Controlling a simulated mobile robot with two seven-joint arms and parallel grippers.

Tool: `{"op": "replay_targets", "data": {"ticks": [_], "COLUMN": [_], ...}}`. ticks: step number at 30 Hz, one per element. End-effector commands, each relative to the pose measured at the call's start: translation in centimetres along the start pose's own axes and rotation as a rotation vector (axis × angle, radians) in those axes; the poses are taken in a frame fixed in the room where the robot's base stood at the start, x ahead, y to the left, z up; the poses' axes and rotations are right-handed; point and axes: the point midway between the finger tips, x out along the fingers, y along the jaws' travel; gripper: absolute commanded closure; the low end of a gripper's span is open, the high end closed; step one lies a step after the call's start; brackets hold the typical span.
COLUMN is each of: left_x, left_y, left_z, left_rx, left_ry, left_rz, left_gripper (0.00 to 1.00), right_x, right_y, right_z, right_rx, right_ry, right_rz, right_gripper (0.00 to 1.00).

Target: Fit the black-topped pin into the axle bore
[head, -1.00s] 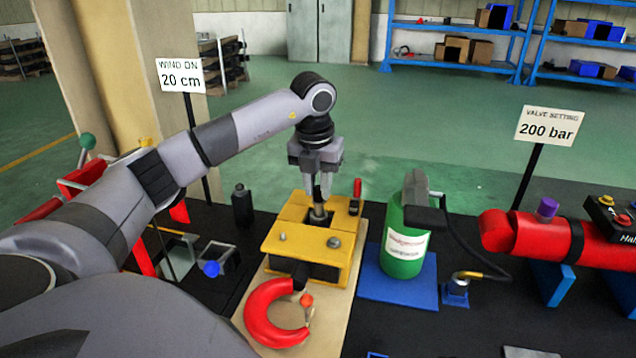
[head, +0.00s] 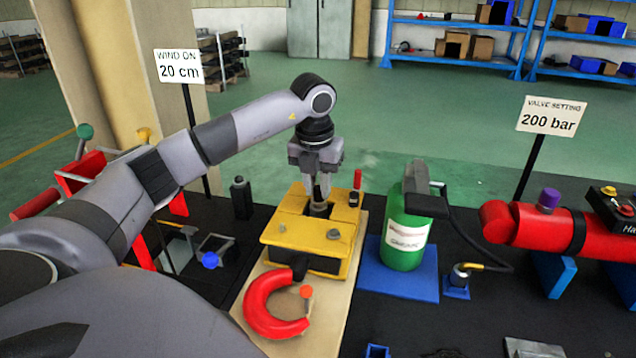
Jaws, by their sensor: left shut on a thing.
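My left gripper (head: 318,198) points straight down over the yellow block (head: 285,232), with its fingers shut on a grey pin (head: 319,209). The pin stands about upright at the dark opening in the block's top, between two yellow plates. Its top is hidden by the fingers, so I cannot see a black top. Its lower end is hidden in the opening, and I cannot tell how deep it sits. The axle bore itself is not clearly visible. A red hook (head: 268,308) lies in front of the block. My right gripper is out of view.
A small red-and-black upright piece (head: 355,190) stands at the block's back right corner. A green bottle (head: 402,235) on a blue base stands close right. A black bottle (head: 241,200) is left. Signs on posts and a red cylinder (head: 530,232) stand further out.

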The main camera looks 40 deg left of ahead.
Motion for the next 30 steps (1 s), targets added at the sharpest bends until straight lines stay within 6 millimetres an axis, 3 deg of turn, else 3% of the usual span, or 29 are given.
{"op": "replay_targets", "data": {"ticks": [16, 17, 19, 20, 30], "left_x": [1.3, 1.3, 1.3, 1.3, 1.4], "left_y": [0.1, 0.0, 0.0, 0.0, 0.0], "left_z": [-0.2, -0.2, -0.2, -0.2, -0.2], "left_rx": [-0.001, -0.001, 0.000, 0.000, 0.000], "left_ry": [0.001, 0.001, 0.001, 0.001, 0.003], "left_rz": [0.001, 0.001, 0.001, 0.001, 0.002], "left_gripper": [1.00, 0.73, 0.50, 0.46, 0.46], "right_x": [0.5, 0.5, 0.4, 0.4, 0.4], "right_y": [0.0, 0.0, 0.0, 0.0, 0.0], "right_z": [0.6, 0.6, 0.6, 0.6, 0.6], "right_rx": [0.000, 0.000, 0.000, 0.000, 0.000], "right_ry": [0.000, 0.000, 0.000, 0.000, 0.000], "right_rz": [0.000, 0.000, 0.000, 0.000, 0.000], "right_gripper": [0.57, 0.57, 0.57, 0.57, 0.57]}}
